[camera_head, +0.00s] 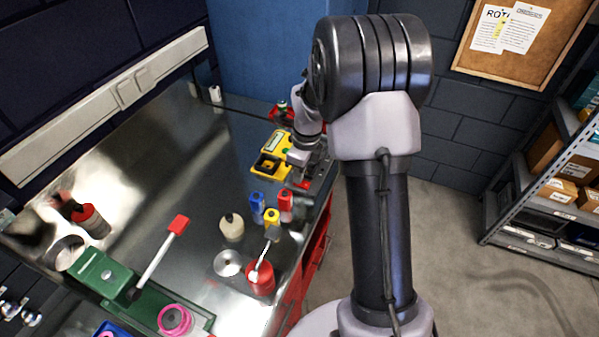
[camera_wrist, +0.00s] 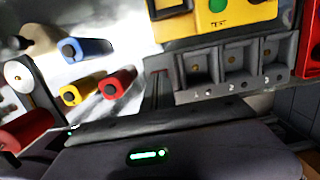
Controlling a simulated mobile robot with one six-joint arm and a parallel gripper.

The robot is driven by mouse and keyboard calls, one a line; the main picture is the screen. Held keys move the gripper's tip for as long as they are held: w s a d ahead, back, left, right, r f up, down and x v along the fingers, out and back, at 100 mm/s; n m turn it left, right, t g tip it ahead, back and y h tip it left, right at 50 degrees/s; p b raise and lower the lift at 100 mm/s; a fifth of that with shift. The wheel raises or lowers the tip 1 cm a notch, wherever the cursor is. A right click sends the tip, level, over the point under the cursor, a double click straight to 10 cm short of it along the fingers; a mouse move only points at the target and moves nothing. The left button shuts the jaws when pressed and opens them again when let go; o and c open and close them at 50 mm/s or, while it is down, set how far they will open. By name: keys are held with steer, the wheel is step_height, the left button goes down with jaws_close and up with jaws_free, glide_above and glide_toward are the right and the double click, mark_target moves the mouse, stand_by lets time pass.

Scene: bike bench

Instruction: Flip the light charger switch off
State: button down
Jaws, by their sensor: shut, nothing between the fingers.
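A grey charger (camera_wrist: 235,68) with a row of open bays, some numbered, stands at the upper right of the wrist view. Its bays look empty of lights. I cannot make out which part is its switch or how it is set. My gripper (camera_wrist: 161,88) is shut and empty, its narrow dark fingers close to the left end of the charger; I cannot tell whether they touch. In the head view my gripper (camera_head: 301,158) is low over the bench's right edge, largely covering the charger.
A yellow tester (camera_wrist: 215,18) with a green button adjoins the charger. Blue (camera_head: 257,203), yellow (camera_head: 271,215) and red (camera_head: 285,201) cylinders stand nearby on the metal bench (camera_head: 200,190). A red cup (camera_head: 261,279) holds a tool. The bench's middle has free room.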

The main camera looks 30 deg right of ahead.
steer(key=shift+f, duration=0.3)
steer(key=shift+a+r, duration=0.1)
steer(key=shift+s, duration=0.2)
steer(key=shift+s+d, duration=0.45)
steer(key=shift+d, duration=0.1)
steer(key=shift+r, duration=0.1)
